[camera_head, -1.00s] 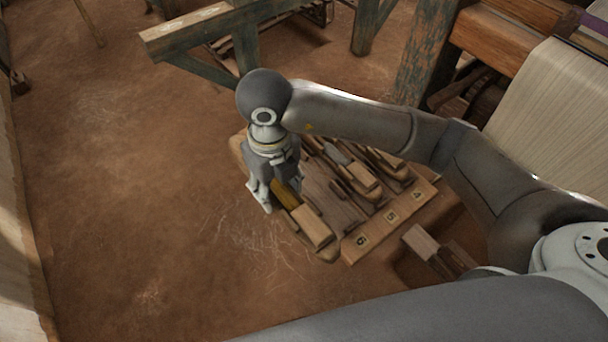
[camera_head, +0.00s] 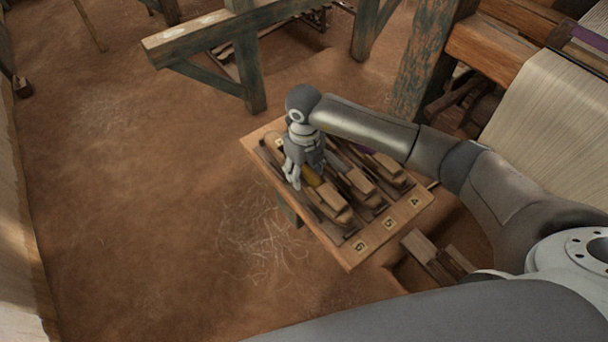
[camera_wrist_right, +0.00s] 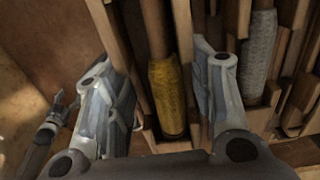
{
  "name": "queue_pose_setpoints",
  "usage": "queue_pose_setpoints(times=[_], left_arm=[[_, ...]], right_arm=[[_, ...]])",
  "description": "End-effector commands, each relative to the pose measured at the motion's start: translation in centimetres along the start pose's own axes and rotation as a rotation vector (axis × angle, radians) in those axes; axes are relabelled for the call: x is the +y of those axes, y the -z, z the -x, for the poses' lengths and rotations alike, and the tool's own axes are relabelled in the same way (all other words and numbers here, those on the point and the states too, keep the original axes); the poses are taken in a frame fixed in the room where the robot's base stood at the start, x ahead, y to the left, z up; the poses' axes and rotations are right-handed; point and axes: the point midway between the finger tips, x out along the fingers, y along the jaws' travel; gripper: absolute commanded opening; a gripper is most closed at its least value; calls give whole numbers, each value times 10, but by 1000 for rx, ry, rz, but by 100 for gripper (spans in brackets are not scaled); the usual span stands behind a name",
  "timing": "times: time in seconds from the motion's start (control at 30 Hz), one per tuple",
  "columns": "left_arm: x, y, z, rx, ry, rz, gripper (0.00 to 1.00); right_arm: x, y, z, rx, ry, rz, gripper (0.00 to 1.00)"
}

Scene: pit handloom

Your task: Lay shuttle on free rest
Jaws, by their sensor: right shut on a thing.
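My right gripper (camera_head: 300,180) is over the left part of the wooden rack (camera_head: 345,255) and is shut on a wooden shuttle (camera_head: 334,206) with yellow yarn. The right wrist view shows the yellow yarn (camera_wrist_right: 167,95) between my two fingers (camera_wrist_right: 160,98). The shuttle lies lengthwise along the rack's lanes, near the lane marked 6. I cannot tell whether it touches the rack or hangs just above it. The gripper and arm hide the rack's far part. My left gripper is not in view.
More shuttles lie to the right, one with grey yarn (camera_wrist_right: 258,55) beside my finger. Number plates 6 (camera_head: 360,246), 5 (camera_head: 388,223) and 4 (camera_head: 413,202) mark the near edge. A wooden post (camera_head: 425,60) and the loom cloth (camera_head: 550,110) stand at right. The left floor is clear.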

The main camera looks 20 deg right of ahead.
Motion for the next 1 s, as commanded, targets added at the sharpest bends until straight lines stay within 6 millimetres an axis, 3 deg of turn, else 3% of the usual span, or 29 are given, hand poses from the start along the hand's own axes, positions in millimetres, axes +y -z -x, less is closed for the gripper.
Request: queue_pose_setpoints(times=[0.2,0.57,0.6,0.73,1.0], left_arm=[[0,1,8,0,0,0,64],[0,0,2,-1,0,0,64],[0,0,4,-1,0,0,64],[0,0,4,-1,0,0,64],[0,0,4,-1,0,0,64]], right_arm=[[2,1,-23,2,-2,2,13],[2,1,-28,2,-1,3,13],[2,2,-27,3,-1,3,54],[2,2,-27,4,-1,3,71],[2,2,-27,4,-1,3,71]])
